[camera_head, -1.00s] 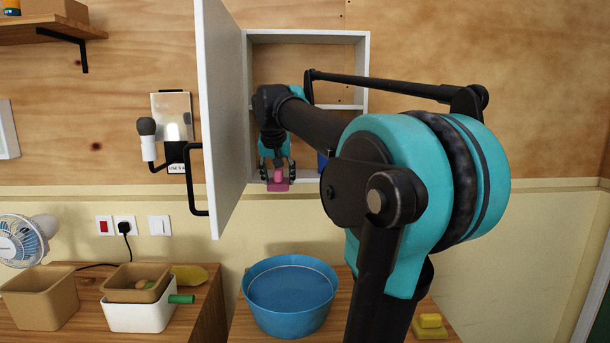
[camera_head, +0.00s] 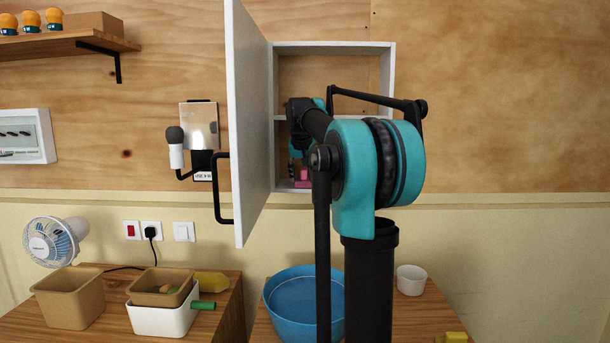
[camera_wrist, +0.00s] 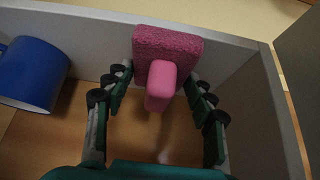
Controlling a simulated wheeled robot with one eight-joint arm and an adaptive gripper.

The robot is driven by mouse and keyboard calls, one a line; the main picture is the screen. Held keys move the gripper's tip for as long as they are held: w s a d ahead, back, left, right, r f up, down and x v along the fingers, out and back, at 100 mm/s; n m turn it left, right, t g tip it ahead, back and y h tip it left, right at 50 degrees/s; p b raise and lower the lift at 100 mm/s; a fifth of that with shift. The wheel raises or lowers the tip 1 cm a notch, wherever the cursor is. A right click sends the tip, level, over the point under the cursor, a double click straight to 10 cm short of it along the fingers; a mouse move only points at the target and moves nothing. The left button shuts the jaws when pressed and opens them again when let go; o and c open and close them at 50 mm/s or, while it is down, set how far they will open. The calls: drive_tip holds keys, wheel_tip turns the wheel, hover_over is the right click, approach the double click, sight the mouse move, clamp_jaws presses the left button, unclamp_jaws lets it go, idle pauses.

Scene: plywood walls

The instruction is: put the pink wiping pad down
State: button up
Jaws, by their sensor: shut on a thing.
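The pink wiping pad (camera_wrist: 168,45) has a spongy pink slab and a smooth pink handle (camera_wrist: 161,85). My gripper (camera_wrist: 158,80) is shut on it, with the handle between the fingers. In the head view the pad (camera_head: 303,184) is in the lower compartment of the open white wall cabinet (camera_head: 384,70), near its floor. My arm hides part of the gripper and pad there. I cannot tell whether the pad touches the cabinet floor.
The open cabinet door (camera_head: 248,120) stands out left of my arm. A blue basin (camera_head: 290,300) is below.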

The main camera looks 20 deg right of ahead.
sight(305, 173)
drive_tip(key=w, duration=0.1)
drive_tip(key=w+d, duration=0.1)
drive_tip(key=w, duration=0.1)
drive_tip(key=shift+w+d+f, duration=0.1)
drive_tip(key=shift+w+d, duration=0.1)
drive_tip(key=shift+w, duration=0.1)
drive_tip(key=shift+f, duration=0.15)
drive_tip(key=o, duration=1.1)
drive_tip(key=shift+o, duration=0.2)
drive_tip(key=v, duration=0.5)
drive_tip(key=s+a, duration=0.4)
drive_tip(key=s, duration=0.7)
drive_tip(key=shift+s+a, duration=0.15)
